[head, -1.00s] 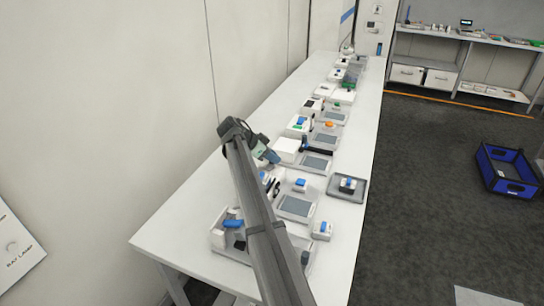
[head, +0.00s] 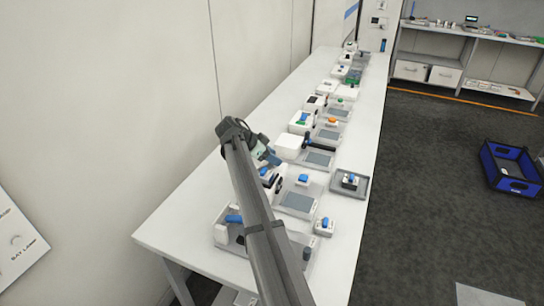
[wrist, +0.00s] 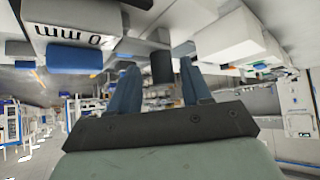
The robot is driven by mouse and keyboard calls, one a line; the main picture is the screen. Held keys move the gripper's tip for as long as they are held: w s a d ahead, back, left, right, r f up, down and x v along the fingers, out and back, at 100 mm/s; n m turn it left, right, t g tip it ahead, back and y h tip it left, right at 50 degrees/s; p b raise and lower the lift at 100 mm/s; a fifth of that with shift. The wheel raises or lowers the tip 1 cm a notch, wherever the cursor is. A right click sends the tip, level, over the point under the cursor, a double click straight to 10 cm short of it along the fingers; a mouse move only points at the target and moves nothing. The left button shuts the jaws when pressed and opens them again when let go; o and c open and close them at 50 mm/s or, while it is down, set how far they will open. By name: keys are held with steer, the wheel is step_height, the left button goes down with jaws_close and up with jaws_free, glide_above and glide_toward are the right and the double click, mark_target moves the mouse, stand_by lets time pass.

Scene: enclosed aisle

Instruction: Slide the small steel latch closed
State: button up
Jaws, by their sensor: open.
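I cannot make out the small steel latch for certain in either view. My gripper (wrist: 160,68) shows two blue fingers in the wrist view, spread apart with nothing between them. In the head view my gripper (head: 272,159) is over the left side of the white table, low beside a white box (head: 289,146). In the wrist view, which looks upside down, a dark block (wrist: 161,67) lies beyond the gap between the fingers. A blue block (wrist: 75,59) on a white unit is left of them. My arm hides part of the nearer fixtures.
The white table (head: 178,229) carries a row of small fixtures. A grey tray (head: 363,193) sits near its right edge, and a white wall (head: 110,120) runs along its left. A blue crate (head: 490,165) is on the floor at right. Shelving (head: 440,75) stands behind.

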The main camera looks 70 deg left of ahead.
steer(key=v, duration=1.4)
steer(key=shift+f, duration=0.1)
